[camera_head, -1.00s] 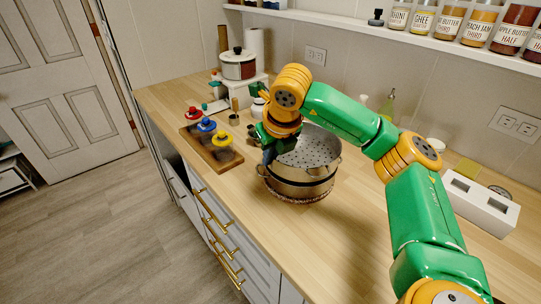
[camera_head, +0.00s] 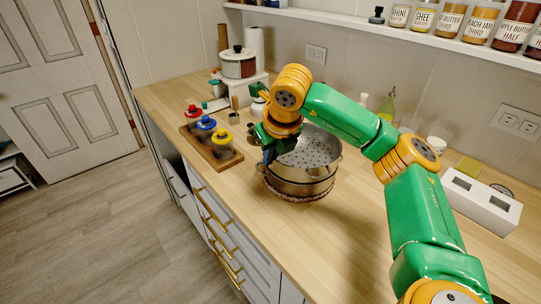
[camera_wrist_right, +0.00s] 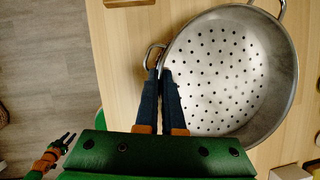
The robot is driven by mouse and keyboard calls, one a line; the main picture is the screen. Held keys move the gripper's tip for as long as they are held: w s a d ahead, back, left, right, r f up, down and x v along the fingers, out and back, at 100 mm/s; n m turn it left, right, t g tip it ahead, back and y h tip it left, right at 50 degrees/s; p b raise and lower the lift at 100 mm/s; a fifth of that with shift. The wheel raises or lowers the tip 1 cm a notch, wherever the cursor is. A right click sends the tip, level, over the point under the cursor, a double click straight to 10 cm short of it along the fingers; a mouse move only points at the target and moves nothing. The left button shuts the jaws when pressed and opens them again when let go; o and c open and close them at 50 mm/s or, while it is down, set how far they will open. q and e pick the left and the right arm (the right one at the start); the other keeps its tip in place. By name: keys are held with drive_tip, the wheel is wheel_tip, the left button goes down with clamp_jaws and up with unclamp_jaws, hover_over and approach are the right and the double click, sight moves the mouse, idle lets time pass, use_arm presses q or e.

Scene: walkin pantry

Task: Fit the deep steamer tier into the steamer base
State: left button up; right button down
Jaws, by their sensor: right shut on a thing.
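The deep steamer tier (camera_head: 314,148) is a metal pot with a perforated bottom and loop handles. It sits on or just over the steamer base (camera_head: 305,188), a metal pot on a dark woven trivet (camera_head: 299,198). I cannot tell whether it is fully seated. My right gripper (camera_head: 267,157) is shut on the tier's left rim by a handle; the right wrist view shows its fingers (camera_wrist_right: 161,74) there and the tier (camera_wrist_right: 225,75) from above, hiding the base. My left gripper (camera_wrist_right: 66,140) shows small in that view, over the floor, its fingers apart and empty.
A wooden board (camera_head: 211,150) with red, blue and yellow knobbed pieces lies left of the steamer. A lidded pot (camera_head: 238,66) stands behind. A white block with square openings (camera_head: 481,198) is at right. The front counter is clear.

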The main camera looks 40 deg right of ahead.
drive_tip(key=shift+f, duration=0.35)
idle(0.6)
drive_tip(key=c, duration=1)
unclamp_jaws()
drive_tip(key=shift+r, duration=0.1)
drive_tip(key=shift+o, duration=0.2)
drive_tip(key=v, duration=0.7)
drive_tip(key=shift+b, duration=0.45)
